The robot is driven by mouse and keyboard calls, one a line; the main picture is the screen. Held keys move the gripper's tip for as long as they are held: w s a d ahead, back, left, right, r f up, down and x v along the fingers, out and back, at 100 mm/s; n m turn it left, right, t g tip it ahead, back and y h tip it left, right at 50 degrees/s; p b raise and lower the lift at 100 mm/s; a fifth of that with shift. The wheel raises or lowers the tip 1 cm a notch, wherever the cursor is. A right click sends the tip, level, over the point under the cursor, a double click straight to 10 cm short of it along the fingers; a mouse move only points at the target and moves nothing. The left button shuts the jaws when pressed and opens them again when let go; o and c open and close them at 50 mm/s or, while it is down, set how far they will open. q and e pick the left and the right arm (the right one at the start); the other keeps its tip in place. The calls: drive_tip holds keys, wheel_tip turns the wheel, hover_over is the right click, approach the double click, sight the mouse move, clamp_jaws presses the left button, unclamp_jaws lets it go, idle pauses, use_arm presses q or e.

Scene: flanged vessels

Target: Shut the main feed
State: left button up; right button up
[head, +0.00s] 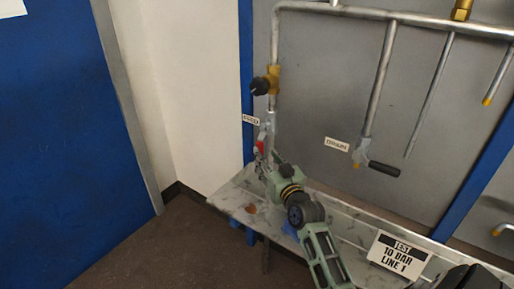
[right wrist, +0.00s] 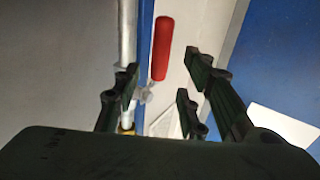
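The feed valve's red handle (head: 261,146) shows near the bottom of the left vertical pipe in the head view, beside a small label (head: 251,119) that seems to read FEED. My right gripper (head: 262,160) is right at this handle and hides part of the valve. In the right wrist view the red handle (right wrist: 162,48) stands upright, just ahead of the gap between the fingers of my right gripper (right wrist: 163,78). The fingers are spread, with visible room on both sides of the handle. The silvery valve body (right wrist: 145,94) sits beside the pipe. My left gripper is not in view.
A brass valve with a black knob (head: 259,86) sits higher on the same pipe. A drain valve with a dark handle (head: 384,170) hangs right of the DRAIN label (head: 337,144). A sign (head: 399,255) reads TEST 10 BAR LINE 1. A marbled ledge (head: 233,196) runs below.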

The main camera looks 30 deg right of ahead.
sight(261, 150)
drive_tip(key=w, duration=0.3)
drive_tip(key=w+d, duration=0.1)
drive_tip(key=w, duration=0.2)
drive_tip(key=shift+w+d, duration=0.15)
clamp_jaws()
idle(0.5)
